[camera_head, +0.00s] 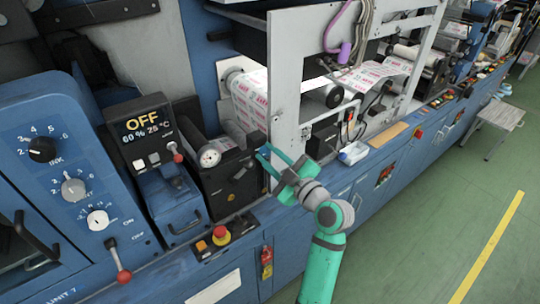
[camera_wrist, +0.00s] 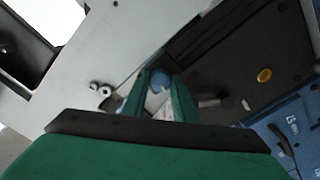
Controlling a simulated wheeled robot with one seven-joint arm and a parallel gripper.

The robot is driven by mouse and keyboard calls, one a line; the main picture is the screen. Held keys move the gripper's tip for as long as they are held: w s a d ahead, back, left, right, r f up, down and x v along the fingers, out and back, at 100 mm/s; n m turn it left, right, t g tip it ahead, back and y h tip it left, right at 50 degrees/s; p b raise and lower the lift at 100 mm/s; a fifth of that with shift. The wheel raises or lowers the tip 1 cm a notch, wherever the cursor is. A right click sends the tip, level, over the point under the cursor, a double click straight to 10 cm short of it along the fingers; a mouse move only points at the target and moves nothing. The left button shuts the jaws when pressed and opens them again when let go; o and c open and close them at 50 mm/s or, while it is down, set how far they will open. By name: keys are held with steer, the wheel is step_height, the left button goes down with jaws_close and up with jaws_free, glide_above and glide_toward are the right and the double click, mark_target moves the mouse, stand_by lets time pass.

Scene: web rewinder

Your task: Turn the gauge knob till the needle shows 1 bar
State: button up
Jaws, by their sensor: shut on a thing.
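The gauge (camera_head: 210,157) is a small white dial on a dark housing, left of my gripper in the head view. Its needle is too small to read. My gripper (camera_head: 263,160) is right of the dial, beside the white frame's post. In the wrist view my green fingers (camera_wrist: 160,88) are closed around a small round blue piece (camera_wrist: 160,78), which looks like the gauge knob. The fingers hide most of it, and it cannot be made out in the head view. A pale piece with reddish print shows between the fingers, nearer the wrist camera.
A white frame post (camera_head: 285,95) stands close to my gripper. A printed web roll (camera_head: 250,98) is behind. Left are a display box (camera_head: 142,127) reading OFF, a red-tipped lever (camera_head: 120,262) and a red emergency button (camera_head: 221,233). Green floor (camera_head: 440,215) is open at right.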

steer(key=shift+d, duration=0.1)
steer(key=o, duration=1)
steer(key=shift+o, duration=0.3)
steer(key=shift+s, duration=0.1)
steer(key=shift+s, duration=0.1)
steer(key=v, duration=1)
steer(key=shift+s+d, duration=0.2)
